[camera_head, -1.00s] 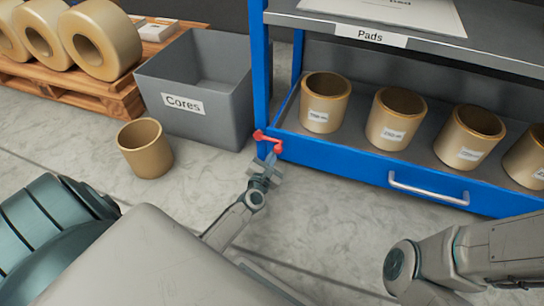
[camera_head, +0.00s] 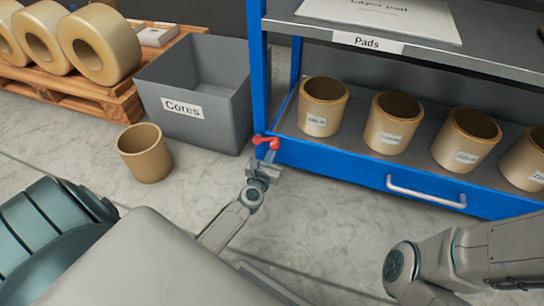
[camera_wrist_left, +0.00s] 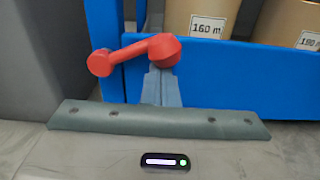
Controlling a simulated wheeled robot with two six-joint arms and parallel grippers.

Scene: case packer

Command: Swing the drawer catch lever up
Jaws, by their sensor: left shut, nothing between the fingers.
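The red catch lever (camera_head: 266,141) is at the front left corner of the blue drawer (camera_head: 340,172). In the left wrist view the lever (camera_wrist_left: 130,52) runs from its left end by the blue post to a larger round right end, which sits slightly higher. My left gripper (camera_head: 271,156) is shut and empty. Its fingertips (camera_wrist_left: 161,84) are directly under the lever's right end and appear to touch it. My right arm is at the lower right in the head view; its gripper is out of view.
The drawer has a silver handle (camera_head: 426,192) and holds several tan cores (camera_head: 394,122). A shelf with pads (camera_head: 380,10) is above. A grey Cores bin (camera_head: 205,95) stands left, with a loose core (camera_head: 145,153) on the floor. Wrapped rolls (camera_head: 98,45) lie on a pallet.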

